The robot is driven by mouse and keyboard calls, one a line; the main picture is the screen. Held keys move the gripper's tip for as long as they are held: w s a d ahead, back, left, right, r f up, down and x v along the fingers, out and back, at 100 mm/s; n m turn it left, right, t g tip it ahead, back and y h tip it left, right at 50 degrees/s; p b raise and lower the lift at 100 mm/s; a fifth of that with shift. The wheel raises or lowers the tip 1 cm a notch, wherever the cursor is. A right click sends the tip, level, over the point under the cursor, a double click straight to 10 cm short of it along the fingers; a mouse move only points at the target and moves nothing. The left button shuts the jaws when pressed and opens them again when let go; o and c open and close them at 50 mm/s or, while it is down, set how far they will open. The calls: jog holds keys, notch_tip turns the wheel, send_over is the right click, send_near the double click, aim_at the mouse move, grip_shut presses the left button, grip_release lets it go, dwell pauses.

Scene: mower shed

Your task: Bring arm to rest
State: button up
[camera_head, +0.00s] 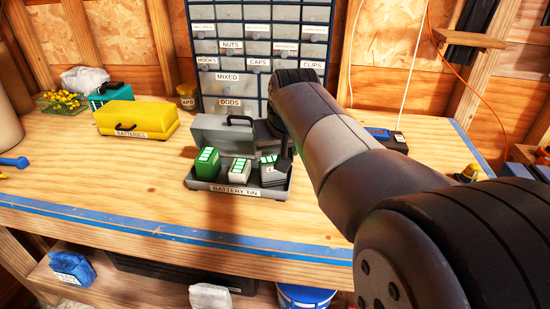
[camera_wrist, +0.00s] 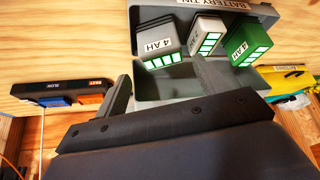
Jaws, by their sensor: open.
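My arm reaches from the lower right over the workbench. My gripper (camera_head: 279,140) is at the right of the open grey battery tin (camera_head: 235,190), mostly hidden by my own wrist. In the wrist view my gripper (camera_wrist: 160,68) has its two fingers apart with nothing held between them. The tin (camera_wrist: 160,95) lies beyond the fingers, with a dark grey battery (camera_wrist: 158,42), a white battery (camera_wrist: 207,38) and a green battery (camera_wrist: 246,45) in it. The green (camera_head: 208,163) and white (camera_head: 240,169) batteries stand in the head view too. I cannot tell the gap between fingers and tin.
A charger (camera_wrist: 65,92) marked SLOW and FAST sits beside the tin, partly behind my arm in the head view. A yellow batteries case (camera_head: 137,118) is at left. A labelled drawer cabinet (camera_head: 228,75) stands behind. The bench's front left (camera_head: 120,190) is clear.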

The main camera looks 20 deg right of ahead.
aim_at(272, 159)
jog(key=shift+s+a+r, duration=0.1)
jog(key=shift+s+r, duration=0.25)
jog(key=shift+r, duration=0.25)
jog(key=x, duration=1.2)
jog(key=shift+f+b, duration=0.1)
jog(key=shift+b, duration=0.2)
jog(key=shift+w+r, duration=0.15)
jog(key=shift+r, duration=0.15)
jog(key=shift+s+r, duration=0.2)
jog(key=shift+r, duration=1.35)
jog(key=shift+f, duration=0.1)
